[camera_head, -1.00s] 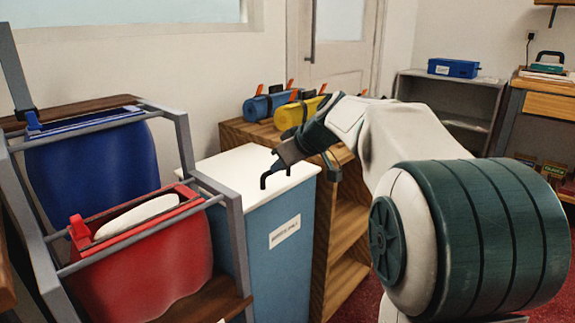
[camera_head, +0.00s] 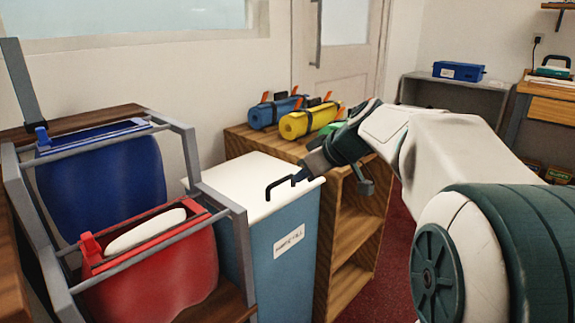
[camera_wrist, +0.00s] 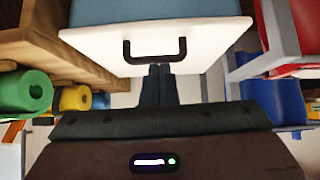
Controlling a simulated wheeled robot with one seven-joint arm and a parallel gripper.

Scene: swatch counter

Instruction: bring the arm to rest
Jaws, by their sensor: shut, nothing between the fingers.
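My gripper (camera_head: 302,173) is shut and empty. It is just above the white lid (camera_head: 222,178) of a blue bin (camera_head: 290,275), at the lid's right side. The lid's black bar handle (camera_head: 279,187) is beside my fingertips in the head view. In the wrist view the shut fingers (camera_wrist: 160,72) point at the handle (camera_wrist: 155,58), with the white lid (camera_wrist: 95,42) around it. I cannot tell whether the fingertips touch the handle. The lid lies on the bin.
A grey rack (camera_head: 240,265) with a blue sling (camera_head: 105,185) and a red sling (camera_head: 155,275) stands left. A wooden shelf (camera_head: 360,220) right of the bin bears blue (camera_head: 265,114), yellow (camera_head: 300,123) and green (camera_wrist: 25,92) rolls. A blue box (camera_head: 458,71) sits farther back.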

